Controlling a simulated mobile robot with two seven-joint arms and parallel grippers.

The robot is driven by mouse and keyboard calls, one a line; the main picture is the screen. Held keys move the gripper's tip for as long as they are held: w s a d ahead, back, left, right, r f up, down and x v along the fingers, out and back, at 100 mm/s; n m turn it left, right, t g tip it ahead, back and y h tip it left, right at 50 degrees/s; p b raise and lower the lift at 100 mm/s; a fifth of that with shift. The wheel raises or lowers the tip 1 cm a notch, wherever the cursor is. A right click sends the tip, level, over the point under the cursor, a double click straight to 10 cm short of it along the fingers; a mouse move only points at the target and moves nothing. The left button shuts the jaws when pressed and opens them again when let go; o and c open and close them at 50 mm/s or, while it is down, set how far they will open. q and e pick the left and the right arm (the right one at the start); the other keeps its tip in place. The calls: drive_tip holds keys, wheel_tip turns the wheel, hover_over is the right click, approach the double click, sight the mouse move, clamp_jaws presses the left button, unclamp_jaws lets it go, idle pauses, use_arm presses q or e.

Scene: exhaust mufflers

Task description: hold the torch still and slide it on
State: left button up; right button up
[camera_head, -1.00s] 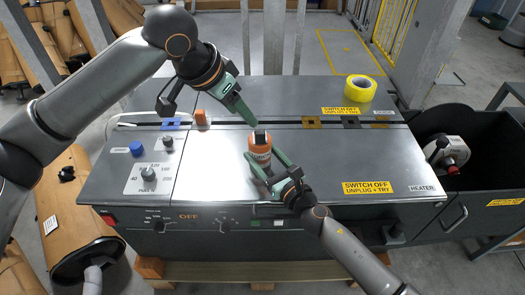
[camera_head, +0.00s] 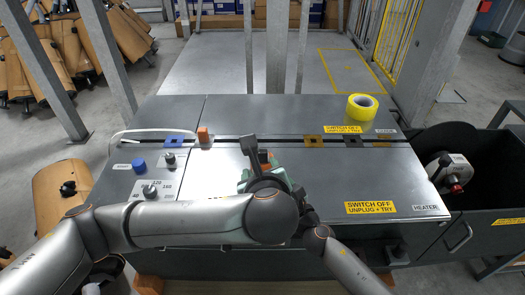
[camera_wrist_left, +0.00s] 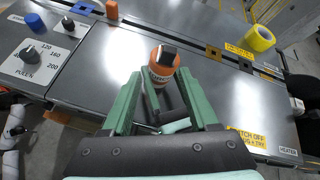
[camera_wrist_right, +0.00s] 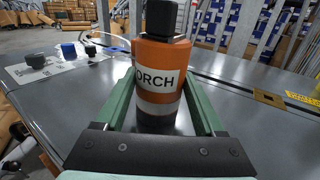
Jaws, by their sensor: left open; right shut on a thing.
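The torch is an orange cylinder with a white lettered band and a black top. It shows upright in the left wrist view (camera_wrist_left: 161,65) and the right wrist view (camera_wrist_right: 152,55). My right gripper (camera_wrist_right: 160,88) is shut on its lower body, one finger on each side. My left gripper (camera_wrist_left: 160,78) is open, with its fingertips apart beside the torch's upper part; contact cannot be told. In the head view, my left arm hides most of the torch and both grippers.
The torch is over a grey metal bench (camera_head: 365,170). A yellow tape roll (camera_head: 362,108) stands at the back right. A blue knob (camera_head: 138,164) and dials are at the left. An orange block (camera_head: 203,135) stands by the slot. A dark bin (camera_head: 465,205) is at the right.

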sight(262, 154)
use_arm(q)
drive_tip(key=w+f+m, duration=0.1)
drive_tip(key=w, duration=0.1)
drive_tip(key=w+f+m+t, duration=0.1)
drive_tip(key=w, duration=0.2)
drive_tip(key=w+f+m, duration=0.1)
drive_tip(key=w+m, duration=0.1)
drive_tip(key=w, duration=0.1)
drive_tip(key=shift+w+d+t, duration=0.15)
drive_tip(key=shift+d+t, duration=0.1)
drive_tip(key=shift+t, duration=0.15)
idle(0.3)
clamp_jaws()
idle(0.4)
idle(0.9)
